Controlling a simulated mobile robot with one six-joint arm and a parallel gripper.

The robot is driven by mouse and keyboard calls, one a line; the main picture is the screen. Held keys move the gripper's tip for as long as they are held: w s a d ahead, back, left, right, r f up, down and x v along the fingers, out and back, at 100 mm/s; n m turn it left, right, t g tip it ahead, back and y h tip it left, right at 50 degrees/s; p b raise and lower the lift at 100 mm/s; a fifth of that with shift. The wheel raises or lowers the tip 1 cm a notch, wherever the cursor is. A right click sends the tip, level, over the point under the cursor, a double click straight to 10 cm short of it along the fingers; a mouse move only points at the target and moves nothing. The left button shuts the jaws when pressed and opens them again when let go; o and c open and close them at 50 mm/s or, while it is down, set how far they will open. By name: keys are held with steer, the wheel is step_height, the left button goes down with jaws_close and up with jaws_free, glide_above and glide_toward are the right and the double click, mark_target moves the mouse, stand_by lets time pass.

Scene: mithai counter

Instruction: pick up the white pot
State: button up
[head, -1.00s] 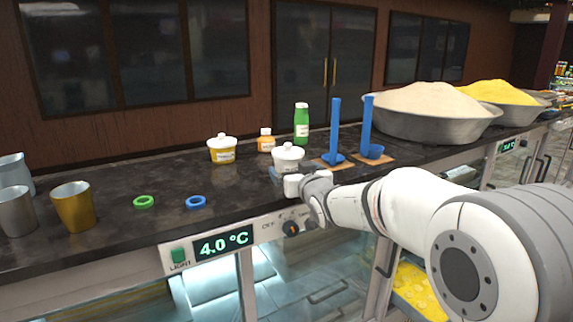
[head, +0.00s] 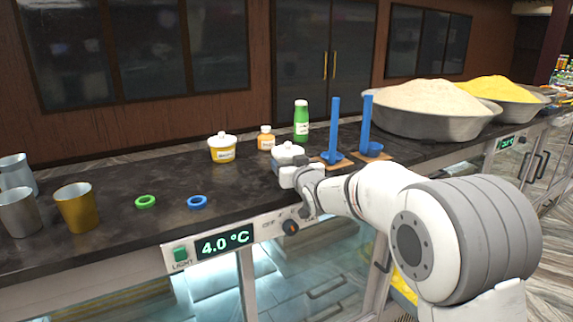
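The white pot (head: 289,151) is a small lidded tub on the dark counter, near the counter's front edge and left of the blue ladles. My gripper (head: 287,171) is right at the front of the pot and hides its lower part. The fingers are too small and too covered to tell whether they are open or shut, or whether they touch the pot. Only the lid and upper body of the pot show clearly.
A yellow-labelled white tub (head: 222,149), an orange jar (head: 266,140) and a green bottle (head: 301,121) stand behind. Blue upright ladles (head: 334,130) are close right. Green (head: 146,201) and blue rings (head: 197,202) lie left, with bare counter between.

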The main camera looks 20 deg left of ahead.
steer(key=c, duration=0.6)
steer(key=shift+o, duration=0.2)
